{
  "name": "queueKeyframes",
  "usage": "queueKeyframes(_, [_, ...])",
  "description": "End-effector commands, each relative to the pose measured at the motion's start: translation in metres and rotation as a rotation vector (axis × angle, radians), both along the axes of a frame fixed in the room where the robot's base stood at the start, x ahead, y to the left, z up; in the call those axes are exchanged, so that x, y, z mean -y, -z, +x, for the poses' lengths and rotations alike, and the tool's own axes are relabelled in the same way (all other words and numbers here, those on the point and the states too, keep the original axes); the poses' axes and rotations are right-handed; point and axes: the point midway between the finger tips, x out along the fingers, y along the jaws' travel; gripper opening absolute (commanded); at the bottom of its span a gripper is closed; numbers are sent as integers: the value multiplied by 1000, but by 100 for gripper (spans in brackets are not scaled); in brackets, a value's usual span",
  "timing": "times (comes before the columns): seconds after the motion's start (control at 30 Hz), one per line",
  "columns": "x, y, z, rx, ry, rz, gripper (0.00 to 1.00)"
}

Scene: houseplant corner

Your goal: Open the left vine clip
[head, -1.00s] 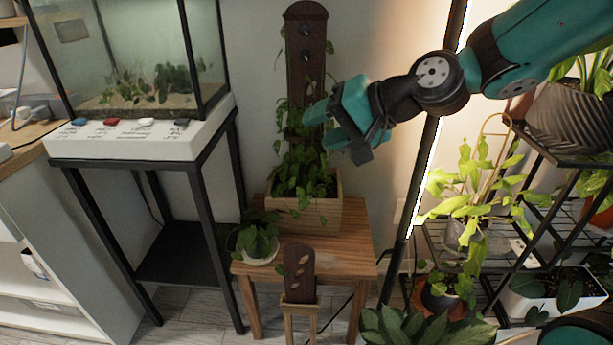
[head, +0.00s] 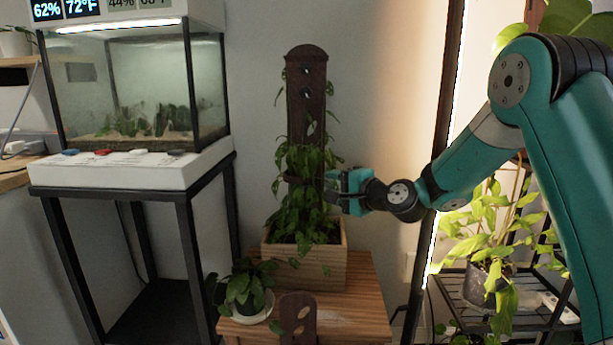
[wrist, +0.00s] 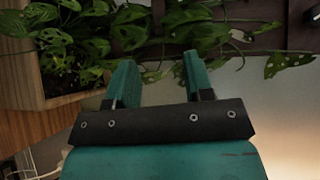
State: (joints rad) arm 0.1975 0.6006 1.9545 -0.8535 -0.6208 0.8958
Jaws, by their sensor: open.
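A tall dark brown board (head: 305,115) stands upright in a wooden planter box (head: 300,268), with a leafy vine (head: 303,215) climbing its lower half. Two small round shiny spots (head: 306,83) show near the board's top; I cannot tell whether they are holes or fittings. No vine clip shows clearly; leaves cover much of the lower board. My gripper (head: 331,191) is at the right side of the vine, pointing left at the board. In the wrist view my gripper (wrist: 158,62) is open with nothing between its fingers, the leaves and dark board (wrist: 265,12) just beyond the tips.
The planter stands on a wooden stool (head: 350,300) with a small potted plant (head: 245,288) at its front left. A fish tank (head: 140,100) stands on a black-legged stand at left. A lit dark post (head: 436,180) and plant shelf (head: 510,300) stand at right.

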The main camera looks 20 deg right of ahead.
Motion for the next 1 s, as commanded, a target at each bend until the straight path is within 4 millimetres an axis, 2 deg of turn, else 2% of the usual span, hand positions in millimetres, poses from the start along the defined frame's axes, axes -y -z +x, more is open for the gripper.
queueKeyframes(0.2, [-24, 3, 45, 2, -3, -1, 48])
queueKeyframes(0.4, [-39, 10, 74, 1, -2, -2, 48])
queueKeyframes(0.6, [-45, 12, 87, 0, 0, -1, 48])
queueKeyframes(0.87, [-45, 13, 89, 0, 0, -1, 48])
queueKeyframes(0.9, [-45, 13, 89, 0, 0, -1, 45])
queueKeyframes(1.0, [-45, 13, 88, 0, 0, -1, 22])
